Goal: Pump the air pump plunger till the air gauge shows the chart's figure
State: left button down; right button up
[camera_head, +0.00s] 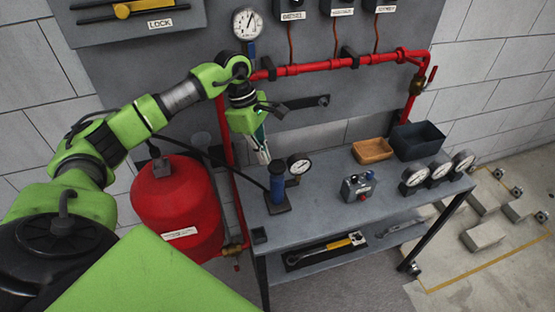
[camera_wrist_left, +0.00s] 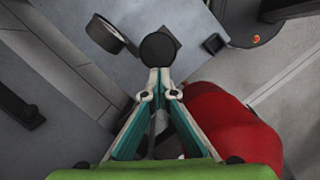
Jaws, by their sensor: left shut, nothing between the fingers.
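The air pump (camera_head: 277,187) is a blue upright cylinder with a dark top, on a black base on the grey bench. Its round black plunger knob (camera_wrist_left: 157,48) lies straight beyond my fingertips in the left wrist view. My left gripper (camera_head: 264,160) is shut and empty, pointing down just above and left of the pump top in the head view; I cannot tell whether it touches. The small round gauge (camera_head: 299,164) stands right beside the pump; its reading is too small to tell. It shows edge-on in the wrist view (camera_wrist_left: 104,35). I cannot make out a chart. My right gripper is out of view.
A red tank (camera_head: 178,205) stands left of the bench. A wall gauge (camera_head: 247,23) and red pipe (camera_head: 340,64) are behind. A control box (camera_head: 358,186), several gauges, a tan tray (camera_head: 372,150) and a dark bin (camera_head: 418,142) sit further right. The bench between is clear.

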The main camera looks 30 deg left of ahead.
pick_arm(q)
jog(key=shift+a+f, duration=0.1)
jog(key=shift+a, duration=0.25)
jog(key=v, duration=1.2)
jog(key=shift+s, duration=0.1)
dwell(0.5)
